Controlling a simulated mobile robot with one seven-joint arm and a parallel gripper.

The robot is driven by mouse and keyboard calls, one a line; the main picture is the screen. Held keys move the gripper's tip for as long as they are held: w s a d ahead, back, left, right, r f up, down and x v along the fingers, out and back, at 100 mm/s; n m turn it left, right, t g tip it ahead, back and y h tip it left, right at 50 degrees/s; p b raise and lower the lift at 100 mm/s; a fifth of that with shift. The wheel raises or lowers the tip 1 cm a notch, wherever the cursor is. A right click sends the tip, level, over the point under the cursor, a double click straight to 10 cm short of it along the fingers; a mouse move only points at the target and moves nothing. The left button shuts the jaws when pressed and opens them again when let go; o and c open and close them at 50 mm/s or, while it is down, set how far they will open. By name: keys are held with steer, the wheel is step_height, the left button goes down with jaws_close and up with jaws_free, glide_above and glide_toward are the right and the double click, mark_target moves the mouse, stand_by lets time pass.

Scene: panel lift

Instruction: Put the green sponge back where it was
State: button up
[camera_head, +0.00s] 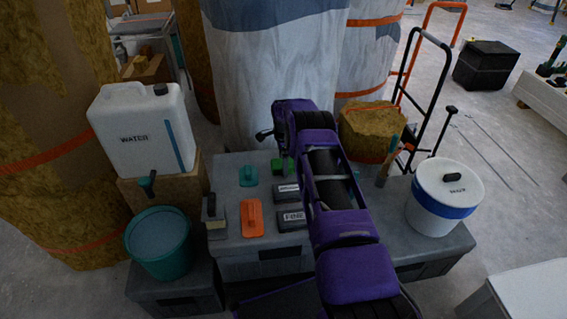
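My arm reaches up from the bottom right across the case. The fingers of my gripper are not clearly visible behind the wrist, so their opening does not show.
A teal float (248,176), an orange float (251,218), a block marked FINE (292,220) and another dark block (287,193) lie on the case. A teal bucket (159,243) and water canister (142,130) stand left, a white bucket (444,197) right. A wrapped column rises behind.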

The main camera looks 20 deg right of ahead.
step_height(320, 180, up, 12)
steer(key=p, duration=0.1)
stand_by(0.4)
